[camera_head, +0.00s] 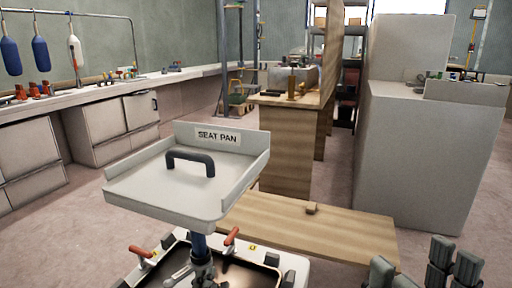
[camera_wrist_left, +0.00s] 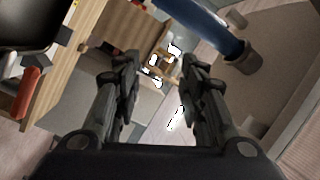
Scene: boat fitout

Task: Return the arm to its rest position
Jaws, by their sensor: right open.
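My right gripper (camera_head: 422,265) shows at the bottom right corner of the head view. Its dark grey fingers stand apart with nothing seen between them, to the right of the low wooden bench. The rest of that arm is outside the frame. My left gripper (camera_wrist_left: 160,78) fills the lower middle of the left wrist view. Its two fingers are apart and the gap between them is empty. The left gripper does not show in the head view.
A white tray labelled SEAT PAN (camera_head: 150,193) with a black handle (camera_head: 190,160) stands on a blue post in front. A low wooden bench (camera_head: 330,229) lies behind it. A grey cabinet (camera_head: 415,150) stands at right. Counters line the left wall. Open floor (camera_head: 60,240) lies at left.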

